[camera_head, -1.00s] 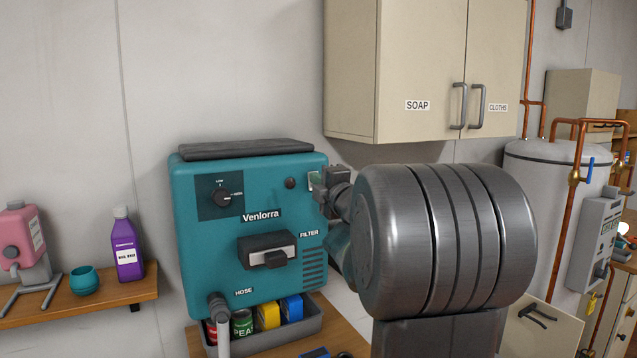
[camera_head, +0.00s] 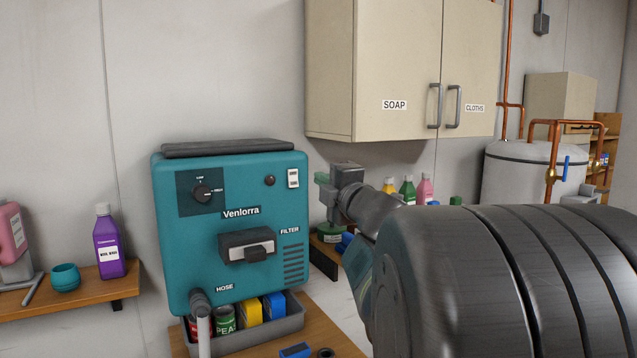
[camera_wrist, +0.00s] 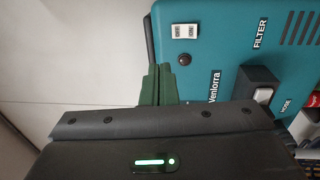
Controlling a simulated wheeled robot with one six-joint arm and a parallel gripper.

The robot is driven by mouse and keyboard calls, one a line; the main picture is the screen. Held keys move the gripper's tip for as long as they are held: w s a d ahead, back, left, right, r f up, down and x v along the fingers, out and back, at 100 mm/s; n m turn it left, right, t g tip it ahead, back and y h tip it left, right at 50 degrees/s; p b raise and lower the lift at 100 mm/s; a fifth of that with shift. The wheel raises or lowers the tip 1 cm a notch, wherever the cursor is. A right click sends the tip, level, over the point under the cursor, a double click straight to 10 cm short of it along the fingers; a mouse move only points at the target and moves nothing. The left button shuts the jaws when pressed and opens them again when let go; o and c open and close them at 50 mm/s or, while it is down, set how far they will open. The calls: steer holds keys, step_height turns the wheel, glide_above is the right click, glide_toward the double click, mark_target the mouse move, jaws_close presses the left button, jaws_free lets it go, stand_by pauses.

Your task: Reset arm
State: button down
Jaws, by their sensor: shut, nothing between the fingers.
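My gripper (camera_head: 321,179) is shut and empty, its green fingertips pointing left in the head view. It sits just right of the teal Venlorra machine (camera_head: 170,250), with a visible gap between the fingertips and the white switch plate (camera_head: 293,178) in the picture. In the wrist view the green fingers (camera_wrist: 157,85) are together, beside the machine's edge, and the switch plate (camera_wrist: 185,31) shows to their upper right. My large grey arm links cover the lower right of the head view.
A beige cupboard (camera_head: 400,60) hangs above and right of my gripper. Coloured bottles (camera_head: 407,190) stand behind my arm. A bin of cans and boxes (camera_head: 290,325) is below the machine. A shelf with a purple bottle (camera_head: 109,243) is at left.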

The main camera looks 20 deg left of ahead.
steer(key=shift+s+d, duration=0.3)
steer(key=shift+d, duration=0.05)
